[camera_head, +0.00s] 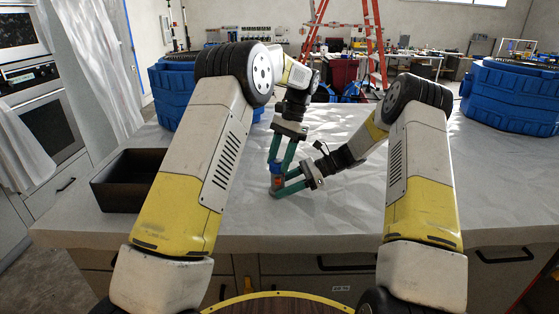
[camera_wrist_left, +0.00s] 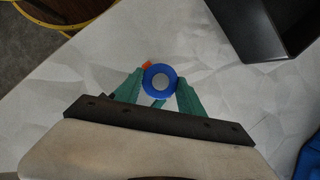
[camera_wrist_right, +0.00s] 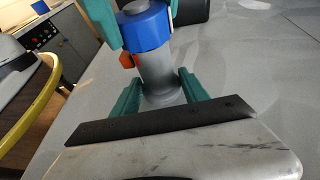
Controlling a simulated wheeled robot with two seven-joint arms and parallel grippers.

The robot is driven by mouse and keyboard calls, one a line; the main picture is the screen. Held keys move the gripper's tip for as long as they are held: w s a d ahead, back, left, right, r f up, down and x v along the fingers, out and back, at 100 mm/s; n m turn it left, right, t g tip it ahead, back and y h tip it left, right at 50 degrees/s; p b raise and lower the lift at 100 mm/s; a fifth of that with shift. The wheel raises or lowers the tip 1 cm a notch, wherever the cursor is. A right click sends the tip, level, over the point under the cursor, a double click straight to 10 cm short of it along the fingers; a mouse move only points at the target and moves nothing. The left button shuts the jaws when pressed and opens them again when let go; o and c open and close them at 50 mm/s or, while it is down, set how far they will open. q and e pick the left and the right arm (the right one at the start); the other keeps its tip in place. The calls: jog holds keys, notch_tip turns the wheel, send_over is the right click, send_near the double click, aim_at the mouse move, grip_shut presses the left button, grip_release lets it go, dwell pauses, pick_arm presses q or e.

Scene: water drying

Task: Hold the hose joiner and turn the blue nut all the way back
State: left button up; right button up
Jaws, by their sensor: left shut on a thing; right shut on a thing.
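The hose joiner (camera_wrist_right: 157,72) stands upright on the covered table, with a grey body and a small orange part on its side. Its blue nut (camera_wrist_right: 145,28) is at the upper end; the nut also shows from above in the left wrist view (camera_wrist_left: 150,70). My left gripper (camera_wrist_left: 160,82) comes from above, its green fingers shut on the blue nut. My right gripper (camera_wrist_right: 160,88) comes from the side, its green fingers shut on the grey body below the nut. In the head view the joiner (camera_head: 276,181) is small and partly hidden by the fingers.
A dark open box (camera_head: 125,195) stands on the table to the left. Large blue ribbed parts stand at the back left (camera_head: 172,95) and back right (camera_head: 510,98). The pale table cover (camera_head: 350,205) is clear around the joiner and to its right.

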pick_arm(q)
jog(key=shift+n, duration=0.5)
jog(key=o, duration=1.4)
jog(key=shift+g, duration=0.3)
jog(key=v, duration=0.7)
jog(key=shift+w+r, duration=0.1)
jog(key=shift+r, duration=0.15)
